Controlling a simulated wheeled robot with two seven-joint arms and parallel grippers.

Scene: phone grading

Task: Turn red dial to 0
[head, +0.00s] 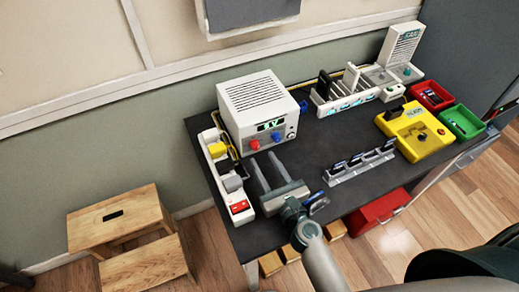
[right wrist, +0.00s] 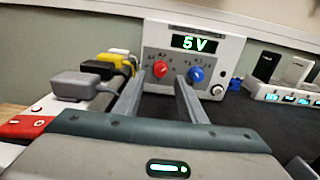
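The white power supply box (head: 250,95) stands at the back left of the dark table, and its front panel shows in the right wrist view. Its green display (right wrist: 195,44) reads 5 V there. The red dial (head: 255,144) is at the lower left of the panel; it also shows in the right wrist view (right wrist: 160,69). The blue dial (head: 276,136) is right of it (right wrist: 196,74). My right gripper (head: 261,157) is open and empty, its fingers pointing at the panel. In the wrist view the red dial appears between the fingertips, with contact unclear. My left gripper is not in view.
A white strip with several plugs (head: 228,178) lies close left of my right gripper. A grey phone rack (head: 358,166) stands to the right. Farther right are a yellow tester (head: 415,130), a red bin (head: 432,95) and a green bin (head: 462,122). Bare tabletop lies between.

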